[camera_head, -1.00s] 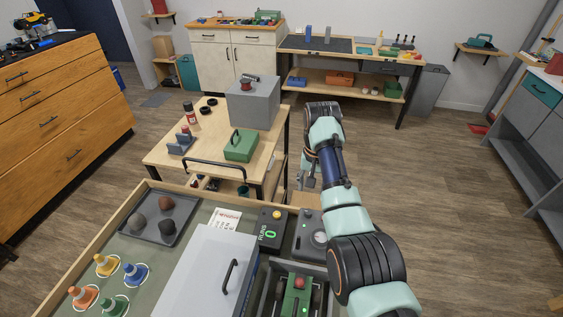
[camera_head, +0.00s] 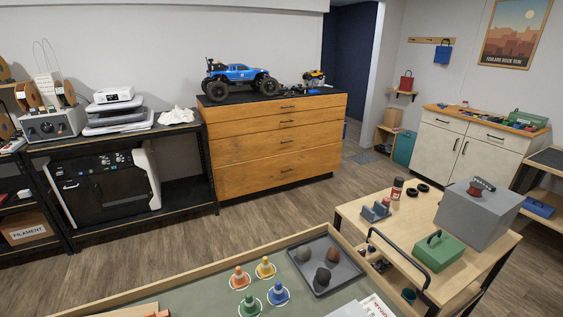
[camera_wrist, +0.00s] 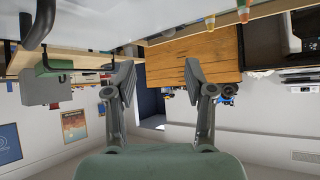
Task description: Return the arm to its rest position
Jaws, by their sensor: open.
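My gripper (camera_wrist: 158,85) shows in the wrist view with its two fingers spread apart and nothing between them. The wrist view is upside down, with the wooden drawer chest and the wall beyond the fingers. My arm and gripper are out of the head view now, so where the gripper stands over the furniture cannot be told from there.
A work table holds several cones, such as a blue cone (camera_head: 278,292), and a grey tray (camera_head: 345,278) with rocks. A cart (camera_head: 350,212) carries a green toolbox (camera_head: 436,251) and a grey box (camera_head: 478,215). A blue truck (camera_head: 240,75) stands on the drawer chest (camera_head: 275,150). Open floor lies between.

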